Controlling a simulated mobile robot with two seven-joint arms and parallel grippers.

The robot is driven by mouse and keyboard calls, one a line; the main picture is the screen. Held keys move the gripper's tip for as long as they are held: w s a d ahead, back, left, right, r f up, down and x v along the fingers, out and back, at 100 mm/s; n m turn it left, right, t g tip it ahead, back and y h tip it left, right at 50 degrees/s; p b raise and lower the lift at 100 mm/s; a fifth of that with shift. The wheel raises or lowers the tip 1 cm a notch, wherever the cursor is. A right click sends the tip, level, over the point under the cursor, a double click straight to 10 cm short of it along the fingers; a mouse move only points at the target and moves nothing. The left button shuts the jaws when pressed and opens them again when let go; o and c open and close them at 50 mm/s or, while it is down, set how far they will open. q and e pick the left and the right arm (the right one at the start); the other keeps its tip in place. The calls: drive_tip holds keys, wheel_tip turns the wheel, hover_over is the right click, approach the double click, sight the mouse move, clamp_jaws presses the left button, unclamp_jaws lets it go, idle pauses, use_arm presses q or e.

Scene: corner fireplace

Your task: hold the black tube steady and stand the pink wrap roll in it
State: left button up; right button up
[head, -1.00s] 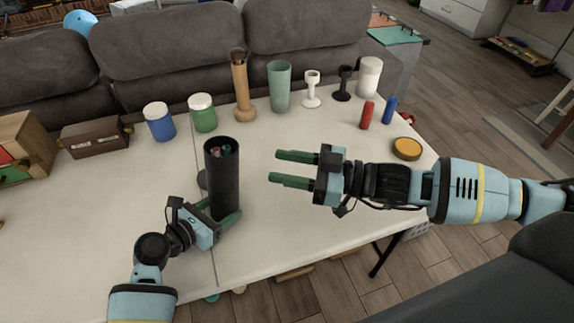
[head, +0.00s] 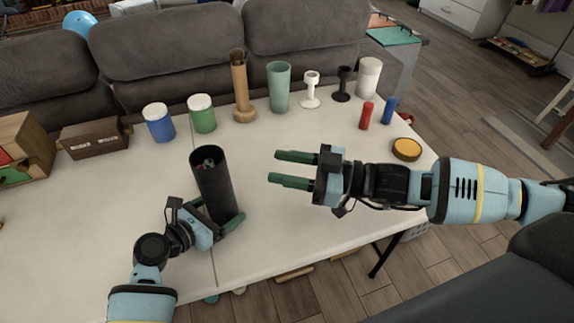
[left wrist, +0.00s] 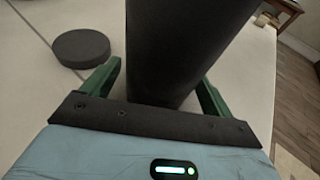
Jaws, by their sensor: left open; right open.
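The black tube (head: 215,187) stands on the white table, tilted, its open top leaning to the left. Small reddish and green items show inside its mouth; I cannot tell whether one is the pink wrap roll, and no pink roll shows elsewhere. My left gripper (head: 224,222) is open low at the tube, one finger on either side. The left wrist view shows the tube (left wrist: 180,45) between the green fingers (left wrist: 157,90), with a gap visible at the left finger. My right gripper (head: 293,170) is open and empty, right of the tube, above the table.
A black disc (left wrist: 80,48) lies beside the tube in the left wrist view. Blue (head: 159,124) and green (head: 202,115) jars, a wooden holder (head: 241,90), a green cup (head: 279,88) and other small items line the back. An orange-topped tin (head: 406,149) sits right. The middle is clear.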

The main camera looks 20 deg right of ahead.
use_arm(q)
drive_tip(key=o, duration=0.3)
drive_tip(key=shift+s+a, duration=0.1)
drive_tip(key=shift+a, duration=0.05)
drive_tip(key=v, duration=1.1)
drive_tip(key=shift+s+a+r, duration=0.2)
drive_tip(key=shift+s, duration=0.05)
